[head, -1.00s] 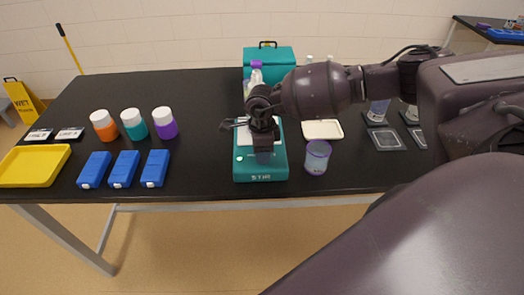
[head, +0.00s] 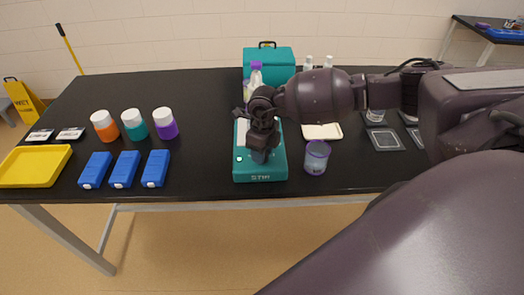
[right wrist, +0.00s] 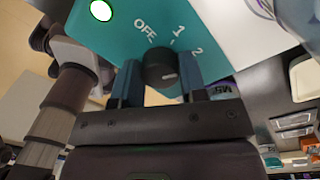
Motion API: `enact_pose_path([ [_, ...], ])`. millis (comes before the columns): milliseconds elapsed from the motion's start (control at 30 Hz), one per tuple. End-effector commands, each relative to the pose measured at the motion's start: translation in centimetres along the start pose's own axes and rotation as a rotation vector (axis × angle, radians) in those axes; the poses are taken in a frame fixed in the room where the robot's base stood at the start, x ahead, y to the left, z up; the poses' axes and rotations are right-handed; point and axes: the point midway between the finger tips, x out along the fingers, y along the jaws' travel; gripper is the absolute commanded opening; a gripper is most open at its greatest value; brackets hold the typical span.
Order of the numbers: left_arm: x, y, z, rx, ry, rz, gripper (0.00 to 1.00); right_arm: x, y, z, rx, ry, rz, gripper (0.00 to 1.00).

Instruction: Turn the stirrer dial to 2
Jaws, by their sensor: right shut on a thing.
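The teal stirrer (head: 245,172) stands near the table's front edge, with a white plate on top and "STIR" on its front. Its black dial (right wrist: 160,68) sits on the teal top in the right wrist view, near the printed labels OFF, 1 and 2. A pale mark shows on the dial, on the side toward the right finger; I cannot tell which label it is set to. My right gripper (right wrist: 158,85) is shut on the dial, with one blue-grey finger on each side. In the head view my right gripper (head: 260,157) points down over the stirrer's front and hides the dial.
Several blue boxes, capped jars and a yellow tray (head: 34,166) are at the left. Bare table lies just left of the stirrer.

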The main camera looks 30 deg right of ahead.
Motion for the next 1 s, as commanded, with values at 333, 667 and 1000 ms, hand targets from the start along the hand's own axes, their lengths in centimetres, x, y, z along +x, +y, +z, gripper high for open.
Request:
enact_pose_path([
  [333, -0.02, 0.00, -0.03, 0.000, 0.000, 0.000, 0.94, -0.12, -0.05, 0.07, 0.012, -0.002, -0.001, 0.15],
  [667, 0.00, 0.01, -0.05, 0.000, 0.001, 0.000, 0.94, -0.08, -0.03, 0.05, 0.011, -0.002, -0.001, 0.65],
  [1000, 0.10, 0.02, -0.15, 0.000, 0.003, 0.001, 0.94, -0.58, -0.04, 0.06, 0.010, -0.002, -0.001, 0.65],
])
